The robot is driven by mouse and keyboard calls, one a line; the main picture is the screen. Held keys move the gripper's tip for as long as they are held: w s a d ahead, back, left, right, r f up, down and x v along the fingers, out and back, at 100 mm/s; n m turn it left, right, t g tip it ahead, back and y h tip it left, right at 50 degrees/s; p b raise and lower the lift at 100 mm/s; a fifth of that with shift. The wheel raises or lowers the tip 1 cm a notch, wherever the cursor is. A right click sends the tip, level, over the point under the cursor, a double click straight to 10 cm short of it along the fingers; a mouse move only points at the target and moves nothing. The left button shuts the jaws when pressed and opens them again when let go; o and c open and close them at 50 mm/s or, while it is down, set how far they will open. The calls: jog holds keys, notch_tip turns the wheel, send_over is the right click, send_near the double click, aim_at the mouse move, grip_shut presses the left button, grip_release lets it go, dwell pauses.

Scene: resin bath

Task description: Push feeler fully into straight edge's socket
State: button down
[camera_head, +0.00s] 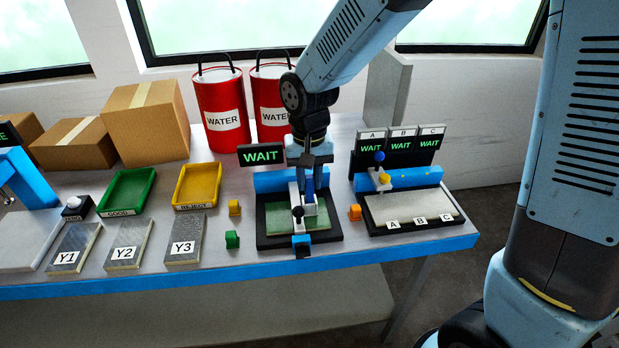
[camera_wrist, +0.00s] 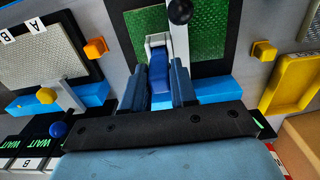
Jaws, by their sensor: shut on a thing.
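My gripper (camera_head: 307,180) points down over the black-framed station with the green plate (camera_head: 322,222). In the wrist view my gripper's two dark blue fingers (camera_wrist: 160,92) are shut on a blue feeler (camera_wrist: 158,72). The feeler also shows in the head view (camera_head: 309,188), below the fingers. The white straight edge (camera_head: 294,190) lies across the plate and has a black ball knob (camera_head: 298,212). In the wrist view the straight edge (camera_wrist: 179,38) is right against the feeler's far end. The socket itself is largely hidden, and I cannot tell how deep the feeler sits.
A WAIT sign (camera_head: 262,154) stands behind the station, beside a blue rail (camera_head: 270,181). Orange (camera_head: 354,212), yellow (camera_head: 234,208) and green (camera_head: 232,240) blocks stand nearby. A second station (camera_head: 415,207) with A, B, C labels is at right. Green (camera_head: 128,190) and yellow (camera_head: 196,185) trays are at left.

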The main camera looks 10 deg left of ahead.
jog(key=shift+f, duration=0.5)
dwell(0.4)
jog(key=c, duration=0.8)
grip_release()
notch_tip(320, 180, up, 13)
jog(key=s+d+r+t, duration=0.1)
jog(key=d+r, duration=0.1)
jog(key=d, duration=0.3)
jog(key=d+r+m+t, duration=0.1)
jog(key=d+r, duration=0.1)
jog(key=d, duration=0.4)
jog(key=s+d+r+t, duration=0.1)
jog(key=d+r, duration=0.2)
jog(key=d, duration=0.2)
jog(key=s+d+m+t, duration=0.1)
jog(key=s+d, duration=0.3)
jog(key=d, duration=0.2)
jog(key=s+d+r+t, duration=0.1)
jog(key=s+d, duration=0.3)
jog(key=d, duration=0.3)
jog(key=shift+s+m+t, duration=0.3)
jog(key=shift+s+m, duration=0.05)
jog(key=shift+m, duration=0.05)
